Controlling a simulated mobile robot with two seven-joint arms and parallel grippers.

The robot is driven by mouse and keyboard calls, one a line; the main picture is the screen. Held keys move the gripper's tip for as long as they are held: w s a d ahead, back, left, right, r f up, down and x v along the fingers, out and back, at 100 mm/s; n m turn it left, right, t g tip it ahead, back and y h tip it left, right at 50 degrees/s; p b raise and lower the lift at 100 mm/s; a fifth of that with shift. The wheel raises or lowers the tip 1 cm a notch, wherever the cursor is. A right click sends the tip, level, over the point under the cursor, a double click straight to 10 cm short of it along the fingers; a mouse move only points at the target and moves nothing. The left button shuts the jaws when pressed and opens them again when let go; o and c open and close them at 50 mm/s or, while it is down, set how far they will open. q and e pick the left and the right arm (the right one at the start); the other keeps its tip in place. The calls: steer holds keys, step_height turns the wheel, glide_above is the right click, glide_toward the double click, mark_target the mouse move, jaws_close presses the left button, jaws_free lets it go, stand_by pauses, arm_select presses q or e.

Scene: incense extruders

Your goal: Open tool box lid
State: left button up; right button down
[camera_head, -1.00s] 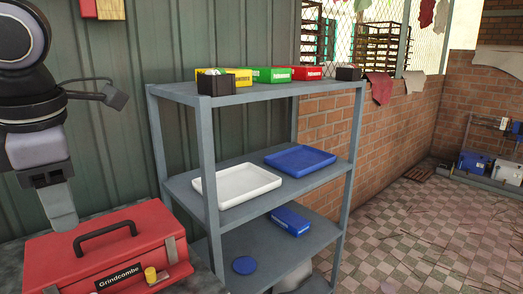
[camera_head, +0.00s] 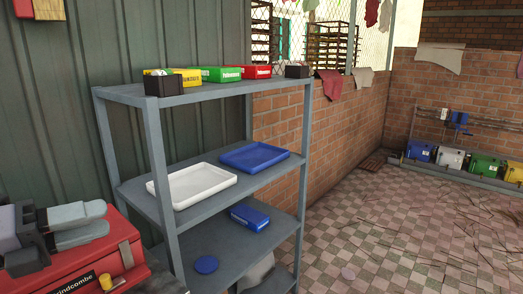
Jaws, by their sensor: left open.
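The red tool box (camera_head: 85,262) is in the lower left corner, cut off by the picture's edge, and its lid looks shut. A grey latch (camera_head: 126,255) shows at its right end, and a dark name label is on its front. My left gripper (camera_head: 97,220) is over the top of the box, its two grey fingers pointing right and spread apart. Nothing shows between the fingers. The box's black handle cannot be seen; the gripper covers that area. Whether the fingers touch the lid I cannot tell. My right gripper is not in view.
A grey shelf rack (camera_head: 160,150) stands close to the right of the box. A yellow knob-like piece (camera_head: 105,281) is at the box's front. Tiled floor (camera_head: 400,230) is open at right.

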arm_select(q)
steer(key=w+a+f+n+t+y, duration=0.1)
steer(key=a+f+n+t+y, duration=0.8)
steer(key=n, duration=0.7)
steer(key=s+f+n+g+y, duration=0.4)
steer(key=f+n+g+y, duration=0.25)
steer(key=f+n, duration=0.35)
steer(key=s+d+f+n+g+h, duration=0.3)
steer(key=s+d+f+n+g, duration=0.2)
steer(key=s+d+f+g, duration=0.8)
step_height(320, 180, down, 14)
steer(key=w+d+t+h+b, duration=0.1)
steer(key=t+b, duration=0.3)
steer(key=t, duration=0.5)
steer(key=shift+w+d+m+h, duration=0.4)
steer(key=shift+w+d, duration=0.25)
steer(key=shift+w, duration=0.25)
steer(key=shift+f+t, duration=0.1)
steer(key=shift+t, duration=0.35)
jaws_close()
